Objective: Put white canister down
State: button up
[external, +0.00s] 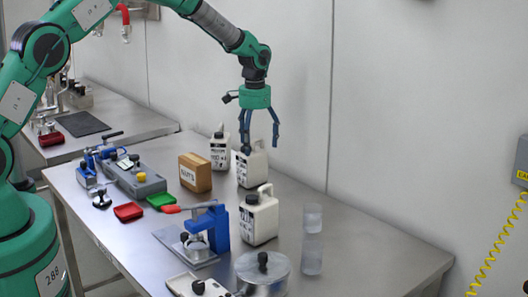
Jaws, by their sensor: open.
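Three white canisters with handles and dark labels stand upright on the steel table. The middle one (251,172) is directly below my gripper (261,151). Another white canister (220,153) stands farther back to the left, and a third white canister (261,222) stands nearer the camera. My gripper points down and is open, with its dark fingers spread at the top of the middle canister. I cannot tell whether the fingers touch it. Nothing hangs from the gripper.
A brown box (195,173) stands left of the canisters. A blue press (218,229), a metal pot (262,271) and clear cylinders (312,252) are nearer the camera. Red (128,211) and green (160,199) trays lie to the left. The table's right end (385,270) is clear.

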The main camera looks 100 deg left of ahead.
notch_tip(320, 180, up, 8)
dwell(0.4)
jog(key=shift+r, duration=0.1)
dwell(0.5)
